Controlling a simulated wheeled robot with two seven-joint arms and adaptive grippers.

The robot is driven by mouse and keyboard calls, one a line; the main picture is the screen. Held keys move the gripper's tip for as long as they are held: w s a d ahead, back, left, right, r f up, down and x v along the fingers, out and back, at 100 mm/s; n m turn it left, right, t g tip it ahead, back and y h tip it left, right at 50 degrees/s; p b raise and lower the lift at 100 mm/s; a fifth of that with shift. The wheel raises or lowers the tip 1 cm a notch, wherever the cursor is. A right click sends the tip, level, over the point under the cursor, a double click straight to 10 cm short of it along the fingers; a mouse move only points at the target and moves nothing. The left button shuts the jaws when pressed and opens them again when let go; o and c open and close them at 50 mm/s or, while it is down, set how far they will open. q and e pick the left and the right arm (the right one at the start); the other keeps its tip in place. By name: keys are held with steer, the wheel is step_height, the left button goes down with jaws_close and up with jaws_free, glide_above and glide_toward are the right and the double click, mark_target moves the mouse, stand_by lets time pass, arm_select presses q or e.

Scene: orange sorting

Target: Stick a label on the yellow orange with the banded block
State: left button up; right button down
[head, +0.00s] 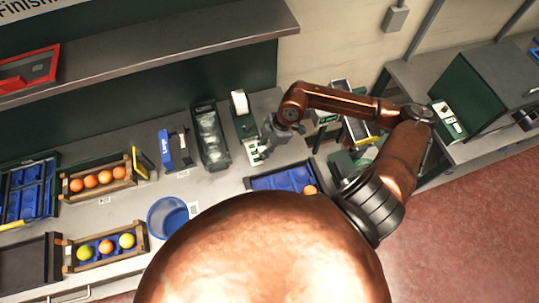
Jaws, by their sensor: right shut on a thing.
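My right gripper (268,139) reaches in from the right and points down at the worktop, just below the label dispenser with its white roll (239,103). It is shut on a small pale and green piece (253,153), which looks like the banded block; the fingers partly hide it. A yellow orange (127,240) sits at the right end of the lower wooden crate (147,232). A greener yellow one (84,252) sits at the left end, with an orange-coloured one (105,247) between them. My left gripper is out of view.
A blue tray (262,184) with one orange (309,190) lies below the gripper, partly hidden by my body. A blue bowl (168,217) stands beside the lower crate. Another crate holds several oranges (105,176). A clear-topped bin (210,133) stands left of the dispenser.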

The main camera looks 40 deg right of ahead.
mark_target(254, 161)
steer(key=w+f+b, duration=0.1)
steer(key=f+b, duration=0.1)
steer(key=f, duration=0.1)
steer(key=w+f+b, duration=0.1)
steer(key=f+b, duration=0.1)
steer(key=w+f+b, duration=0.1)
steer(key=f+b, duration=0.1)
steer(key=f, duration=0.1)
steer(key=shift+w+a+f+b, duration=0.35)
steer(key=shift+a+b, duration=0.05)
stand_by(0.3)
steer(key=shift+f, duration=0.45)
stand_by(1.1)
steer(key=shift+s+f, duration=0.1)
stand_by(1.6)
step_height(254, 161, up, 7)
steer(key=p, duration=0.7)
stand_by(0.4)
